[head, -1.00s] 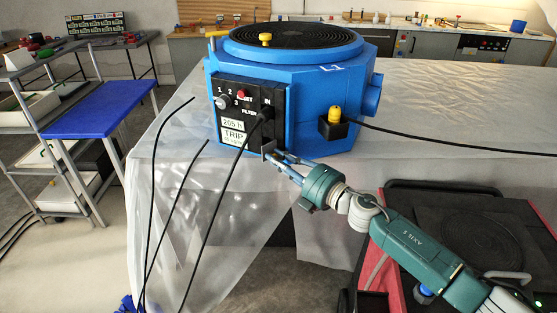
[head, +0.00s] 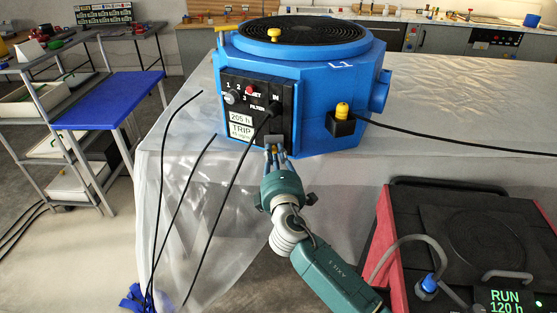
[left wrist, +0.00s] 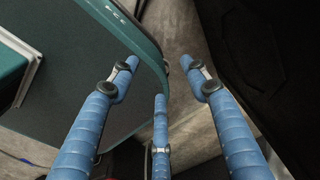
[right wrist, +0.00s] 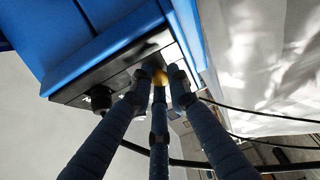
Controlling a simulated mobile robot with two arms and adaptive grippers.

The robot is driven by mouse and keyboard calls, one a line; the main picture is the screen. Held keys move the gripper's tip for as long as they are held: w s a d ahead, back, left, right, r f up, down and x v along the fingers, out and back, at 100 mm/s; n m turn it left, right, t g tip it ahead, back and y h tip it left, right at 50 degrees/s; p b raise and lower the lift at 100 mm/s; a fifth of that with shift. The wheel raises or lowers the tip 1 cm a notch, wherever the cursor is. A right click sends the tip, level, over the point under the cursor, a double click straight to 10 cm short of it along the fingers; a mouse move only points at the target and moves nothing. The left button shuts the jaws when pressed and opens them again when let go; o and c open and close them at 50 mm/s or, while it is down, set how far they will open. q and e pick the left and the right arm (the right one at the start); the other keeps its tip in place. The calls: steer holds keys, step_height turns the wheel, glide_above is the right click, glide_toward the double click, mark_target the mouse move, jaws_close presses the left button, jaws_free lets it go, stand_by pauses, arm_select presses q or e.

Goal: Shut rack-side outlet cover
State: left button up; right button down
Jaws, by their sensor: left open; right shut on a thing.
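The blue drum-like machine (head: 305,80) stands on the sheeted table. Its black front panel (head: 258,100) carries knobs, a red button, a plugged black cable and labels "205 h" and "TRIP". A small grey flap (head: 273,140), perhaps the outlet cover, shows at the panel's lower right corner. My right gripper (head: 277,152) is at that corner, just below the flap. In the right wrist view its fingers close on a small yellow-orange piece (right wrist: 160,77) against the panel; the fingers hide most of it. My left gripper (left wrist: 160,80) is open and empty in the left wrist view.
Black cables (head: 165,150) hang in front of the table's left side. Another cable runs right from a yellow-capped fitting (head: 342,110). A red-and-black unit (head: 455,225) reading "RUN 120 h" stands at lower right. A shelf with a blue top (head: 110,98) stands left.

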steer(key=shift+w+a+f+m+h+b, duration=0.1)
steer(key=shift+a+m+h+b, duration=0.05)
steer(key=shift+m+h+b, duration=0.45)
steer(key=shift+w+a+m+h+b, duration=0.15)
steer(key=shift+m+h+b, duration=0.15)
steer(key=shift+h+b, duration=0.35)
steer(key=c, duration=1.9)
jaws_free()
steer(key=shift+s, duration=0.15)
steer(key=s, duration=1.1)
steer(key=shift+s, duration=0.4)
